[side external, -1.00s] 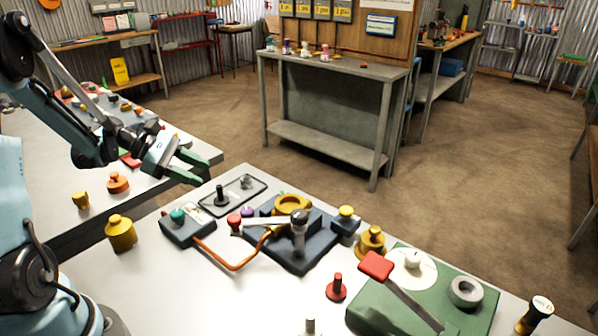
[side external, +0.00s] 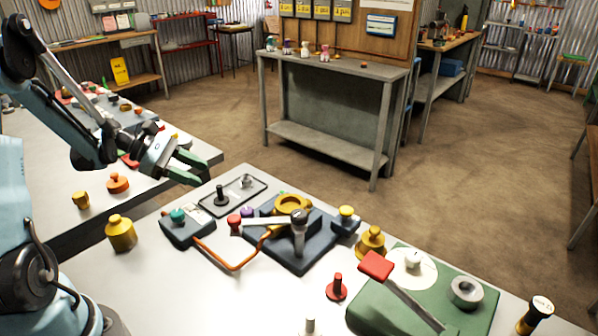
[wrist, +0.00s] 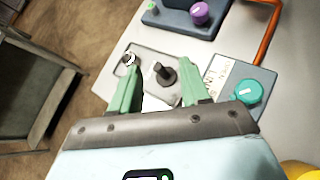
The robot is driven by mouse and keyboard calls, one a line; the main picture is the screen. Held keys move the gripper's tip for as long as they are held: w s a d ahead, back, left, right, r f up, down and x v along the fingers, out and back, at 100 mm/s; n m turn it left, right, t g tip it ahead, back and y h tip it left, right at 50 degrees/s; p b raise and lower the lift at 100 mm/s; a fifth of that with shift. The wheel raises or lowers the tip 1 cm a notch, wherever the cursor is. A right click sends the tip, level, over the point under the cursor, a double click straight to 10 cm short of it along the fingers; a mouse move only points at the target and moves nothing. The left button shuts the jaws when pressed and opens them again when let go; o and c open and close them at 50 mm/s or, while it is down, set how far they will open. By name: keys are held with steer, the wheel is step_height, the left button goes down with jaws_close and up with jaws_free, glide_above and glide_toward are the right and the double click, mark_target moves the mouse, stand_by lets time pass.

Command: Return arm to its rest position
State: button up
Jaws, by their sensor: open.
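My gripper (side external: 186,168) is at the left in the side view, raised over the table's far left edge. Its green fingers are apart with nothing between them. In the wrist view my gripper (wrist: 155,92) shows both green fingers spread above a grey plate. On that plate (side external: 250,200) stands a black knob (side external: 221,196), which shows between and below the fingers in the wrist view (wrist: 163,74). A silver knob (side external: 246,181) stands on the same plate. My fingers appear apart from all of these.
A box with a teal knob (side external: 177,215) and an orange cable (side external: 236,267) lie nearby. A dark fixture with a yellow ring (side external: 292,204) stands mid-table. A yellow weight (side external: 121,233) is at left, and a green base with a red-ended lever (side external: 376,265) is at right.

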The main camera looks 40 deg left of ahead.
steer(key=s+d+r+m+y, duration=0.35)
steer(key=d+m, duration=0.55)
steer(key=m, duration=0.3)
steer(key=s+d+r+m+y, duration=0.3)
steer(key=d+m+y, duration=0.2)
steer(key=d+m, duration=0.5)
steer(key=w+a+f+n+h, duration=0.1)
steer(key=a+f+n+h, duration=0.1)
steer(key=a+n, duration=0.5)
steer(key=w+a+f+n+h, duration=0.2)
steer(key=a+f+n+h, duration=0.1)
steer(key=a+n, duration=0.4)
steer(key=w+a+f+n+h, duration=0.2)
steer(key=a+n+h, duration=0.2)
steer(key=a+n, duration=0.3)
steer(key=shift+w+a+f+n+t, duration=0.1)
steer(key=shift+a+f+n+t, duration=0.1)
steer(key=shift+n, duration=0.5)
steer(key=shift+w+a+f+n+t, duration=0.1)
steer(key=shift+n+t, duration=0.1)
steer(key=shift+n, duration=0.5)
steer(key=shift+s+a+f+n+t+h, duration=0.25)
steer(key=shift+s+a+f+n+t, duration=0.15)
steer(key=shift+a+n, duration=0.2)
